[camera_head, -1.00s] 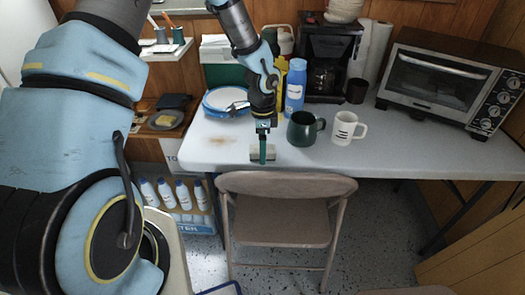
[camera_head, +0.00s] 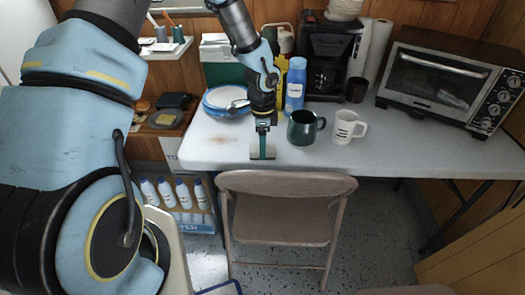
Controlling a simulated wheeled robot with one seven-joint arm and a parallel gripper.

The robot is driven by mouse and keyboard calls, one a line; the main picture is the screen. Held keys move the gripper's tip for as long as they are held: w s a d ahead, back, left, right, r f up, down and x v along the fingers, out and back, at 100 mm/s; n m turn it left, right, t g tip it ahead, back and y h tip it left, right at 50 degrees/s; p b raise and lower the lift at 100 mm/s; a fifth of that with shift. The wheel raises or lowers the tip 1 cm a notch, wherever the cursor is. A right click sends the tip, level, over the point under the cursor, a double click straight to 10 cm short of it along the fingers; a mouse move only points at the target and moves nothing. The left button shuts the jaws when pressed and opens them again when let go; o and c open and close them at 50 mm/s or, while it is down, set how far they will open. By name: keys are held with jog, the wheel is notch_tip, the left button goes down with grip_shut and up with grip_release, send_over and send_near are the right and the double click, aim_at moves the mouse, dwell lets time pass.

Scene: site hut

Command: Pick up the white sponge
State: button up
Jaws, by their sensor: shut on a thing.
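The white sponge (camera_head: 257,154) is a small pale block at the front edge of the white table (camera_head: 205,150). My gripper (camera_head: 262,148) points down from above and is shut on the sponge.
A dark green mug (camera_head: 301,130), a white mug (camera_head: 345,130) and a blue bottle (camera_head: 295,88) stand to the right of my gripper. A blue-rimmed plate (camera_head: 222,100) lies behind left. A toaster oven (camera_head: 440,80) is at the right. A folding chair (camera_head: 285,215) stands in front.

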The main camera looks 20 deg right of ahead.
notch_tip(320, 180, up, 10)
jog(key=shift+r+b, duration=0.1)
jog(key=shift+b, duration=0.45)
